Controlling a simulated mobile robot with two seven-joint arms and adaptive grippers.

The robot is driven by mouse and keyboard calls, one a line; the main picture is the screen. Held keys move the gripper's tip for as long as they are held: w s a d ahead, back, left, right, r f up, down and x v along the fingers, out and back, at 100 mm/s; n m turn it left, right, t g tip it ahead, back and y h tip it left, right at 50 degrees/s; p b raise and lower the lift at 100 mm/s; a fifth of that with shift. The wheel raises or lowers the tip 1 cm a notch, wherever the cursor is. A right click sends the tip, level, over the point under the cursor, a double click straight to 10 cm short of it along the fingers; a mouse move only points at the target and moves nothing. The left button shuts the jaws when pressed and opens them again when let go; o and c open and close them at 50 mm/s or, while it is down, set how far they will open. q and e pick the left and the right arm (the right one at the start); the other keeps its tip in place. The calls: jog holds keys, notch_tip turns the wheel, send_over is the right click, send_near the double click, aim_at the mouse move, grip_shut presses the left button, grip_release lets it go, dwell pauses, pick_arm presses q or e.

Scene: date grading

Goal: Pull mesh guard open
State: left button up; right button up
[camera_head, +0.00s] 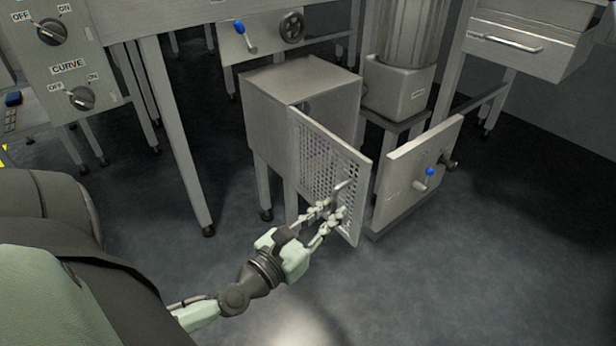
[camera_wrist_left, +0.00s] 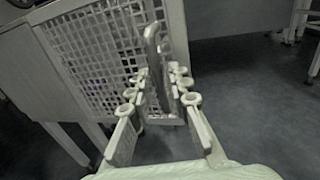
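The mesh guard (camera_head: 318,150) is a hinged metal panel with a perforated grid on the front of a grey box (camera_head: 285,85). It stands swung out from the box at an angle, partly open. A bar handle (camera_head: 346,187) sits near its free edge. In the left wrist view the guard (camera_wrist_left: 95,50) and its upright handle (camera_wrist_left: 153,50) fill the upper middle. My left gripper (camera_head: 331,214) is at the handle, its fingers apart on either side of it. Contact with the handle is not clear. My right gripper is not in view.
A grey panel (camera_head: 405,180) with a blue-tipped lever (camera_head: 430,171) stands just right of the guard's free edge. A machine with a cylinder (camera_head: 400,90) is behind. Table legs (camera_head: 180,140) stand to the left. The floor (camera_head: 450,270) in front is clear.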

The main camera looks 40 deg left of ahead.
pick_arm(q)
jog(key=s, duration=0.9)
jog(key=shift+s, duration=0.35)
